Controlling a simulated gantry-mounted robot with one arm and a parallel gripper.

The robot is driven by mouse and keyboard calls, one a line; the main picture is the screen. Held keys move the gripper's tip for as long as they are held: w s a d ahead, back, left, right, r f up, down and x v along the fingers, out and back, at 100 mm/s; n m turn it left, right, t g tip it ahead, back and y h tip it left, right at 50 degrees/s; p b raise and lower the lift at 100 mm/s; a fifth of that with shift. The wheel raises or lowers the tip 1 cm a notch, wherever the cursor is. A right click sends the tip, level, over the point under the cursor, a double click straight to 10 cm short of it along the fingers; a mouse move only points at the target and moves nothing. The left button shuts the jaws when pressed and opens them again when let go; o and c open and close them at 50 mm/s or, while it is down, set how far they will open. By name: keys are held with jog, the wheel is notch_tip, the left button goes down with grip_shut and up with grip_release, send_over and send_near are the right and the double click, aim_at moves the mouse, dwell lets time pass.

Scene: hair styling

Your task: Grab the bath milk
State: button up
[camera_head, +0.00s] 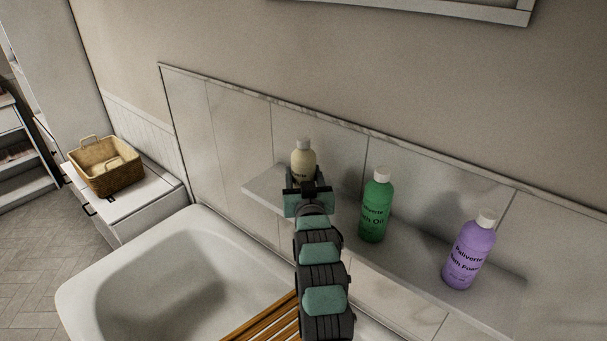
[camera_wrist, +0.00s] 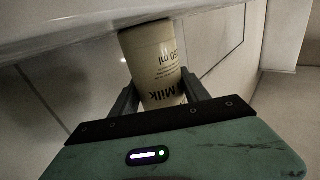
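The bath milk is a cream bottle (camera_head: 303,160) with a white cap, upright at the left end of the wall shelf. In the wrist view the bottle (camera_wrist: 156,62) appears upside down, with "Milk" and "250 ml" on its label. My gripper (camera_head: 307,186) is at the bottle, hiding its lower part in the head view. In the wrist view my gripper's two fingers (camera_wrist: 160,92) stand on either side of the bottle. I cannot tell whether both press on it. The bottle's base appears to be at the shelf.
The shelf (camera_head: 420,270) also holds a green bath oil bottle (camera_head: 376,206) and a purple bath foam bottle (camera_head: 470,250) to the right. A bathtub (camera_head: 90,290) with a wooden rack (camera_head: 262,322) lies below. A basket (camera_head: 106,168) stands on a white cabinet at left.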

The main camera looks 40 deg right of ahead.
grip_shut()
dwell(0.3)
